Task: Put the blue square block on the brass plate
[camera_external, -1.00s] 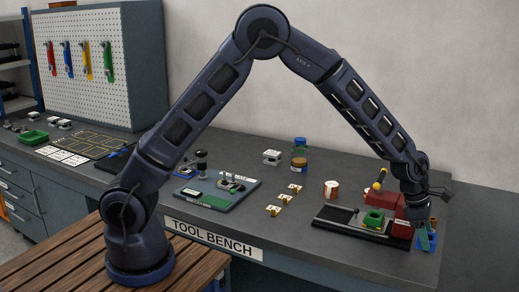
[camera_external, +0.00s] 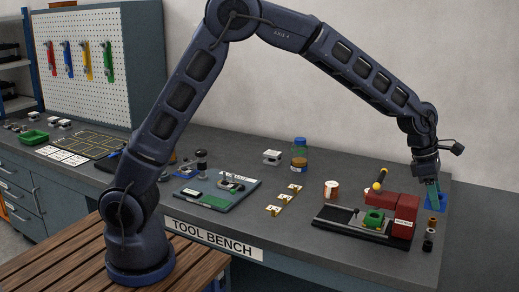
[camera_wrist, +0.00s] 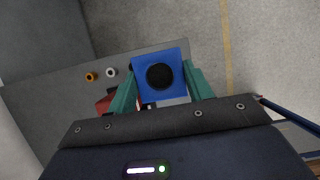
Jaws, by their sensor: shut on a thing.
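My gripper (camera_external: 430,188) is at the right end of the bench, its teal fingers shut on the blue square block (camera_external: 441,203). The block is raised off the bench beside the red vise. In the wrist view the blue block (camera_wrist: 140,88) has a round black centre and sits between the two fingers (camera_wrist: 160,88). Several small brass-coloured plates (camera_external: 284,197) with pale marks lie in a slanted row mid-bench. A brass-yellow patch also shows under the green block (camera_external: 373,218) on the vise bed. I cannot tell which is the brass plate.
The red vise (camera_external: 386,199) on its dark base (camera_external: 330,214) stands left of my gripper. A yellow-tipped dark rod (camera_external: 381,179) rises by it. A can (camera_external: 331,190) and jar (camera_external: 299,164) stand farther left.

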